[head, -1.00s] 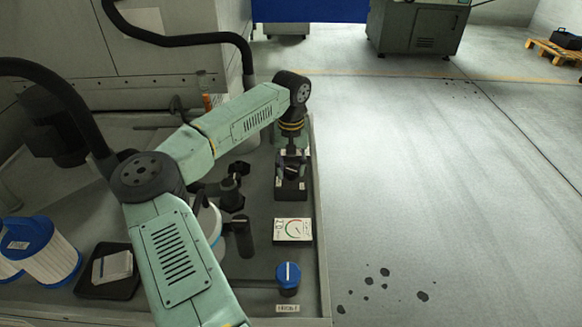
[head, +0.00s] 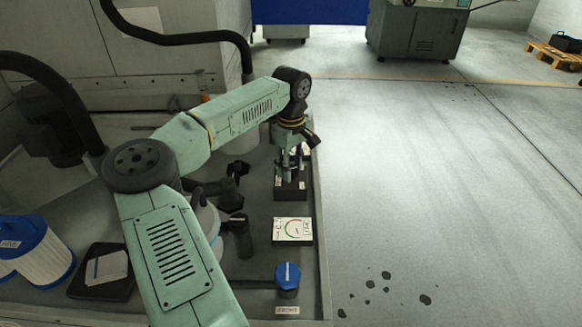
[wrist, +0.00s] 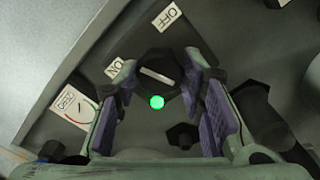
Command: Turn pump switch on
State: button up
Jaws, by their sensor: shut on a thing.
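The pump switch is a black box (head: 290,190) on the bench near its right edge. In the wrist view its black knob (wrist: 158,72) has a white pointer line, with its left end toward the ON label (wrist: 115,68). The OFF label (wrist: 168,16) is above. A green lamp (wrist: 157,102) beside the knob is lit. My gripper (wrist: 160,88) is shut on the knob, one purple-padded finger on each side. In the head view my gripper (head: 289,164) points down over the box and hides much of it.
A white gauge panel (head: 293,229) and a blue-topped knob (head: 288,274) sit in front of the switch. Black valve fittings (head: 238,222) stand to its left. White-and-blue filters (head: 35,250) and a black tray (head: 90,288) are at left. The floor at right is open.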

jog(key=shift+n, duration=0.9)
jog(key=o, duration=1.1)
jog(key=shift+o, duration=0.2)
notch_tip(320, 180, up, 12)
